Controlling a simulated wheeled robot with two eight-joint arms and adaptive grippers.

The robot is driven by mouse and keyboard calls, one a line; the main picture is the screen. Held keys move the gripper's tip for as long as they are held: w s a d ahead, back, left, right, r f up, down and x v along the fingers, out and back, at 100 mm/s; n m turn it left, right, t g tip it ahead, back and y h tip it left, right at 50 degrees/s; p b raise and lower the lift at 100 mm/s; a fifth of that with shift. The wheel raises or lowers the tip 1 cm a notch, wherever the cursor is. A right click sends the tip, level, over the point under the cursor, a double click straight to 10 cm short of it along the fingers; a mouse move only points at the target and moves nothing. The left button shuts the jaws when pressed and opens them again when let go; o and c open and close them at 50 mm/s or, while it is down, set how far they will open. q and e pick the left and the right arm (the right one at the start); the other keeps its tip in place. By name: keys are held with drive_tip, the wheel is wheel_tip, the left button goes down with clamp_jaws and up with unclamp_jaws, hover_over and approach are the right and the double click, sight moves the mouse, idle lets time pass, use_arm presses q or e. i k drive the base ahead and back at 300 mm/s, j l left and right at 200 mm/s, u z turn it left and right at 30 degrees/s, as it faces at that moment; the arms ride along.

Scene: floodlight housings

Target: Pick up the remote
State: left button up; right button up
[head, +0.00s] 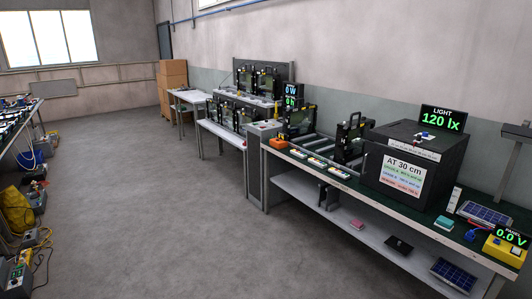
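A slim white object (454,198) that looks like a remote lies on the green-topped workbench (335,181), just right of the large black box. It is small in the head view, and I cannot make out buttons. Neither of my grippers shows in the head view.
The black box (385,160) carries an "AT 30 cm" sign and a "120 lx" display (442,120). A solar panel (483,213), a teal block (444,222) and a yellow meter (506,247) are nearby. Floodlight housings (350,140) stand left. Open grey floor (190,230) lies in front.

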sight(310, 161)
drive_tip(key=i+z, duration=0.45)
drive_tip(key=i, duration=2.4)
drive_tip(key=i+j+z, duration=0.15)
drive_tip(key=z, duration=0.35)
drive_tip(key=i+j+z, duration=0.1)
drive_tip(key=z, duration=0.4)
drive_tip(key=j+z, duration=0.25)
drive_tip(key=z, duration=0.25)
drive_tip(key=i+j+z, duration=0.25)
drive_tip(key=j, duration=0.85)
drive_tip(key=j+z, duration=0.25)
drive_tip(key=j, duration=0.8)
drive_tip(key=k, duration=0.05)
